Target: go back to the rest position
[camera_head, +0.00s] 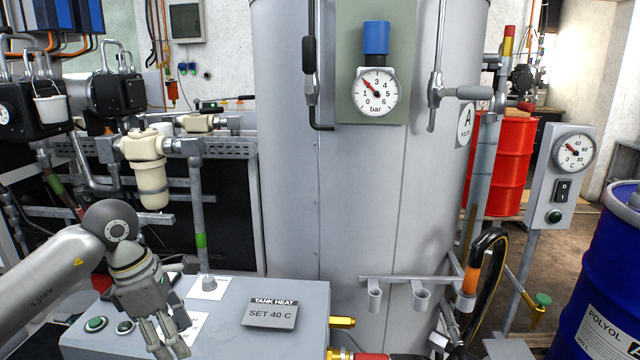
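My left gripper (168,340) hangs with its fingers pointing down over the left part of the grey control box (300,295). Its fingertips are close together near the bottom edge of the picture, and I cannot tell whether they are open or shut. I see nothing held in it. A plate (271,313) on the box reads "TANK HEAT SET 40 C". My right gripper is not in view.
A large grey tank (345,200) with a pressure gauge (376,93) stands behind the box. A temperature gauge post (556,180), a blue polyol drum (607,265) and a red drum (508,165) are right. A black hose (490,245) hangs beside the tank. Pipes and filters crowd the left.

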